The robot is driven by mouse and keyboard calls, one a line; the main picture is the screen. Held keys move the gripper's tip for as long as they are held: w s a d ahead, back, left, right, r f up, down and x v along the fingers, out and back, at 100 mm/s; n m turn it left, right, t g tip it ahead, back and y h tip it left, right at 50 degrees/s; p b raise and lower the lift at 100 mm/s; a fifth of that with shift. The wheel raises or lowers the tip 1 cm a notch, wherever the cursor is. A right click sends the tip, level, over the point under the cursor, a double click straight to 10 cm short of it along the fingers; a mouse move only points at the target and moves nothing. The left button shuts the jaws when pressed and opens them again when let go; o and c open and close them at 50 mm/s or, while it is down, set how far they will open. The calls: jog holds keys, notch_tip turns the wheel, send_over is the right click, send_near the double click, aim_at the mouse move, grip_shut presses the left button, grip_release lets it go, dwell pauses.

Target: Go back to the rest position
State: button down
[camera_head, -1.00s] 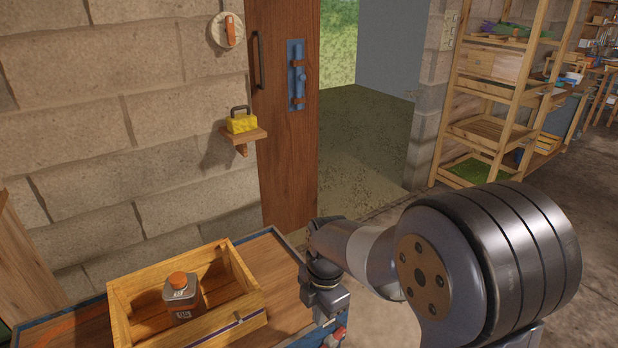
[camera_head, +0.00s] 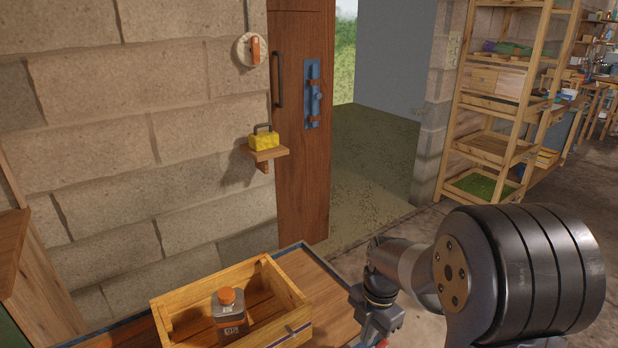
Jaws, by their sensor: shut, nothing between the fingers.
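My gripper (camera_head: 376,318) hangs at the end of my arm near the bottom edge, to the right of the wooden crate. It is shut and holds nothing; its fingertips are not clearly visible. The open wooden crate (camera_head: 185,297) stands on a blue-edged wooden table (camera_head: 318,283). My gripper is apart from both the crate and the bottle.
A yellow padlock-like block (camera_head: 264,141) sits on a small wall shelf (camera_head: 268,154). A dial with an orange handle (camera_head: 252,50) is on the block wall. A wooden door (camera_head: 300,190) bears a blue bolt (camera_head: 313,95). A shelf rack (camera_head: 480,125) stands at right; floor before it is clear.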

jog(key=shift+f+b, duration=0.4)
jog(key=shift+f, duration=2.5)
jog(key=shift+s, duration=0.15)
